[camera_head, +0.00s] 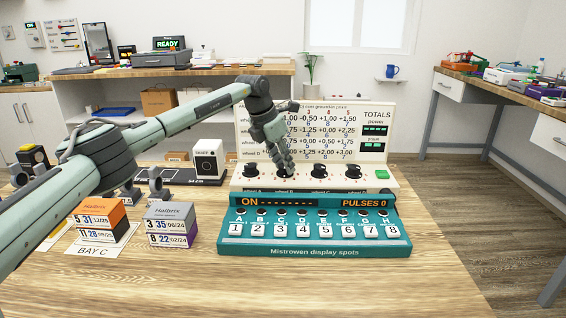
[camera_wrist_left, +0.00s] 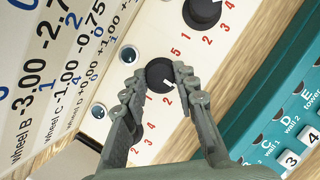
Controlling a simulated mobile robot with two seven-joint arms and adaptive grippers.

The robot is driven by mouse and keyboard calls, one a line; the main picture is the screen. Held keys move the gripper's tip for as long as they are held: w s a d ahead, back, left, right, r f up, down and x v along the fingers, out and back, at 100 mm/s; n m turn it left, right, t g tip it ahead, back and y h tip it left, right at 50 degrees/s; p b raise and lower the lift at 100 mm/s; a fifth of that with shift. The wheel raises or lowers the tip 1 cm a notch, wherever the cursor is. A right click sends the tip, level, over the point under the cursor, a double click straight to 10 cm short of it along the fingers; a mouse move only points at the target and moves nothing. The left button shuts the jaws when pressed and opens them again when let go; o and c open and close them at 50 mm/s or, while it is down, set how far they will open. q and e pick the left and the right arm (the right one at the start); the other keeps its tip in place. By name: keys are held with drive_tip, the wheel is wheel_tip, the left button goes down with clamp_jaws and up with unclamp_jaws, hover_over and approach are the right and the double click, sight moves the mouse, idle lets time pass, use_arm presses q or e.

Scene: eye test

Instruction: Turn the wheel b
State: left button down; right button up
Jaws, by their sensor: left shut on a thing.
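Wheel b is a black round knob (camera_wrist_left: 158,72) with a white mark on the white panel. Numbers are printed around it. My left gripper (camera_wrist_left: 155,88) has its two fingers on either side of this knob and is shut on it. In the head view my left gripper (camera_head: 286,168) reaches down to the second wheel from the left, hiding most of it. The other wheels, wheel a (camera_head: 249,170), wheel c (camera_head: 320,171) and wheel d (camera_head: 353,172), stand free in the same row. My right gripper is not in view.
A teal box (camera_head: 310,252) with numbered keys and a lit "ON" and "PULSES 0" display stands just in front of the panel. A green button (camera_head: 382,174) is at the panel's right. Stacked boxes (camera_head: 170,224) stand to the left. The table front right is clear.

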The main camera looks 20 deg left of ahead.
use_arm(q)
drive_tip(key=c, duration=1.2)
unclamp_jaws()
drive_tip(key=v, duration=1.2)
drive_tip(key=shift+w+r, duration=0.1)
